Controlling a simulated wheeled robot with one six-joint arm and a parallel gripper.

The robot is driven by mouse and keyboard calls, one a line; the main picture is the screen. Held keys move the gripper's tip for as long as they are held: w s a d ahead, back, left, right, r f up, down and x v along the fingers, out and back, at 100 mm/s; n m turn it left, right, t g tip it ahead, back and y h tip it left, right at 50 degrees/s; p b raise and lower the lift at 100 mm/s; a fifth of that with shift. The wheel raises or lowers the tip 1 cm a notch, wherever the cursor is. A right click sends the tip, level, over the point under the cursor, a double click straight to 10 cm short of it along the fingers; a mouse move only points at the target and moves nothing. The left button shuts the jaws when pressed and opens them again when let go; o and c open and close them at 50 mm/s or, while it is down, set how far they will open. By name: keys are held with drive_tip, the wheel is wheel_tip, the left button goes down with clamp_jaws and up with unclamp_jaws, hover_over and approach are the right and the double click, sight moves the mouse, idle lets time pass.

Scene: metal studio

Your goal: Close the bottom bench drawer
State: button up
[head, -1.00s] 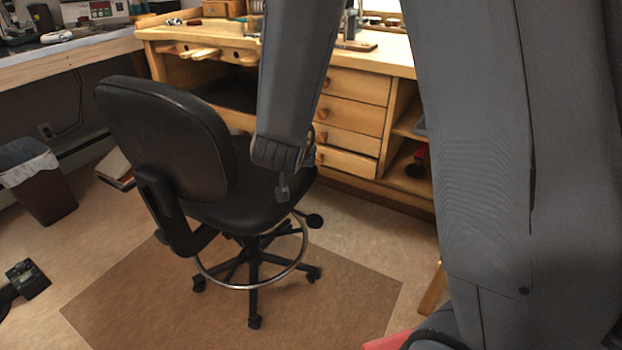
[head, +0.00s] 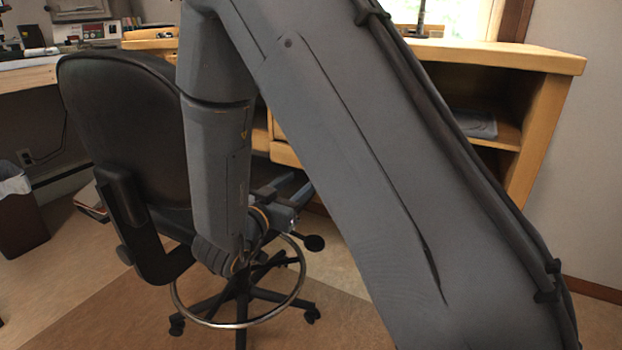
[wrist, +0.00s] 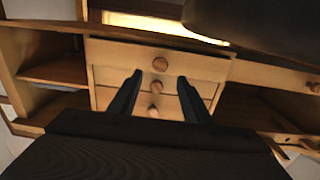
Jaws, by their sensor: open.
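The wrist view appears upside down against the head view. It shows a stack of pale wooden drawers with round knobs. The drawer uppermost in that picture, seemingly the bottom bench drawer (wrist: 115,58), looks wider than the others and seems to stand out from the stack; how far I cannot tell. My gripper (wrist: 158,76) is open and empty, its two dark fingers pointing at the drawer fronts on either side of the knobs. Contact is not clear. In the head view my gripper (head: 297,187) is beside the chair, and my arm hides most of the drawers.
A black swivel chair (head: 125,130) stands close left of my arm; its dark edge also shows in the wrist view (wrist: 260,22). The wooden bench (head: 500,55) has open shelves right of the drawers. A bin (head: 20,220) stands far left. Floor at lower right is clear.

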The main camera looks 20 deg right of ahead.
drive_tip(key=b+x, duration=0.2)
drive_tip(key=x, duration=0.5)
drive_tip(key=shift+w+d, duration=0.1)
